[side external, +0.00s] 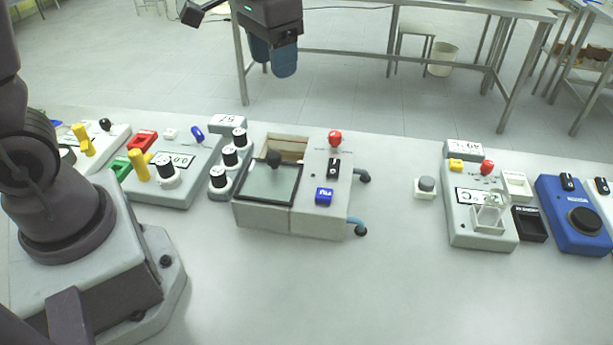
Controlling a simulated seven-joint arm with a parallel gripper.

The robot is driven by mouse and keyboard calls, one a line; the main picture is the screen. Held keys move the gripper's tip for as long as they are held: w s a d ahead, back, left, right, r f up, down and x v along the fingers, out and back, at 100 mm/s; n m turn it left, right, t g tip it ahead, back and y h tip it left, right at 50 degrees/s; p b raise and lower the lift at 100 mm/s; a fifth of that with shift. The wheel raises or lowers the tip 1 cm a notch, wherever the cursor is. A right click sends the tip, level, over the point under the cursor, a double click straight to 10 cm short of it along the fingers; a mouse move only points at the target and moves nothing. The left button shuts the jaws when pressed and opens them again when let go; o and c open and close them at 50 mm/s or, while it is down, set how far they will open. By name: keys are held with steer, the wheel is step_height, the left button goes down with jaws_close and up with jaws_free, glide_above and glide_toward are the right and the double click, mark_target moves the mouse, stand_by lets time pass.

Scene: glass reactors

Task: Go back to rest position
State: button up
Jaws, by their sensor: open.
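My gripper (273,56) hangs at the top of the side external view, with two blue fingertips pointing down. It is open and I see nothing between the fingers. It appears high up, apart from the devices on the bench. Below it in the picture is a grey box device (262,216) with a dark-framed glass lid, a black knob, a red knob (335,138) and a blue button (324,196). The rest of my arm above the gripper is cut off by the top edge.
The white bench (330,290) is clear in front. Left are a grey panel (180,192) and a unit with black-topped knobs (229,156).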

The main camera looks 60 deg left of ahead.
steer(key=s+r+t, duration=0.2)
steer(key=s, duration=0.5)
steer(key=s+r+t, duration=0.2)
steer(key=s+r, duration=0.1)
steer(key=s, duration=0.5)
steer(key=shift+d+t, duration=0.4)
